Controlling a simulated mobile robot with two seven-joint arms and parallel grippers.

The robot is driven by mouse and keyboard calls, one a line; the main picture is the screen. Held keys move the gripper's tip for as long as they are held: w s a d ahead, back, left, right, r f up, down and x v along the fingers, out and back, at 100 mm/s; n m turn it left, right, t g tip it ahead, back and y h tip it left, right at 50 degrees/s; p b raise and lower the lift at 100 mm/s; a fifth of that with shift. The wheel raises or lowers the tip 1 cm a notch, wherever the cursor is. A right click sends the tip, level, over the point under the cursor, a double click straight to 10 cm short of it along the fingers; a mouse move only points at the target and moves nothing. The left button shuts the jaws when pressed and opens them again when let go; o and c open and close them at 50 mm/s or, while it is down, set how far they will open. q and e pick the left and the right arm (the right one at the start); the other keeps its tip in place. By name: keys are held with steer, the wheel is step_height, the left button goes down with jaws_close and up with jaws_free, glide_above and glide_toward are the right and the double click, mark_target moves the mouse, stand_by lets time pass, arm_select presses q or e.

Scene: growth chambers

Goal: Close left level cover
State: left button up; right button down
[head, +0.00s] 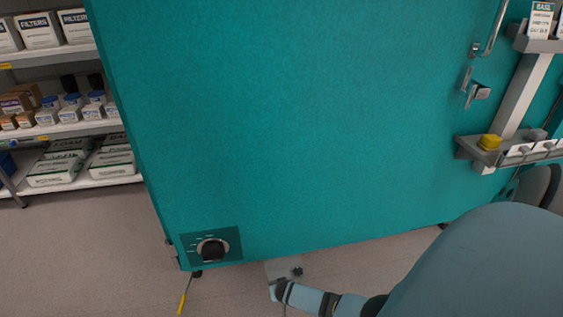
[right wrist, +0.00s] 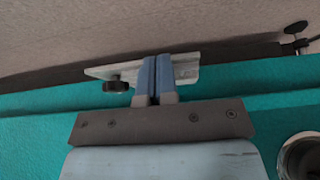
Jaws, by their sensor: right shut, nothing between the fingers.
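A pale metal plate with a black knob, which looks like the left level cover (head: 281,267), juts out below the lower front edge of the teal chamber (head: 290,120). In the right wrist view the cover (right wrist: 187,73) lies behind my fingertips, with its black knob (right wrist: 116,86) to their left. My right gripper (head: 276,291) is shut and empty, close in front of the cover; its blue fingers (right wrist: 157,76) overlap the plate in the wrist view. I cannot tell whether they touch it. My left gripper is not in view.
A round black dial (head: 212,249) sits at the chamber's lower left corner. A levelling foot (right wrist: 295,29) shows in the wrist view. A yellow-handled tool (head: 183,300) is at lower left. Stocked shelves (head: 75,130) stand at left. The floor (head: 90,250) in front of them is clear.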

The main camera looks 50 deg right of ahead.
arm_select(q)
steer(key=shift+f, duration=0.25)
